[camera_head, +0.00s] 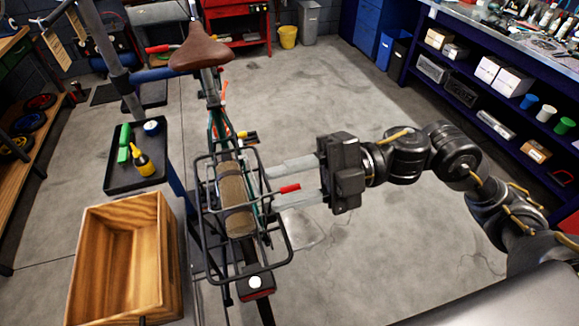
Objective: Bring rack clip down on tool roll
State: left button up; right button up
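The tool roll (234,188), a tan-brown cylinder with darker bands, lies lengthwise in the black wire rear rack (206,232) of the bike. A red-tipped lever (289,188), which looks like the rack clip, sticks out to the right of the rack. My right gripper (274,185) reaches in from the right, its two pale fingers apart, one on the far side and one on the near side of the red tip. I cannot tell whether either finger touches it. My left gripper is out of view.
The bike's brown saddle (200,48) rises beyond the rack. A black tray (123,181) with a yellow bottle and green items stands to the left, behind an open wooden crate (82,262). A shelved bench (486,62) stands at right. The floor between is clear.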

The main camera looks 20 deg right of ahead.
jog(key=shift+s+r, duration=0.1)
jog(key=shift+s, duration=0.2)
jog(key=m+b, duration=0.2)
jog(key=m, duration=1.2)
send_near(284, 190)
jog(key=a+p, duration=0.4)
jog(key=a, duration=0.4)
jog(key=shift+s+a, duration=0.1)
jog(key=shift+a, duration=0.3)
jog(key=shift+a+f, duration=0.35)
jog(key=shift+a, duration=0.2)
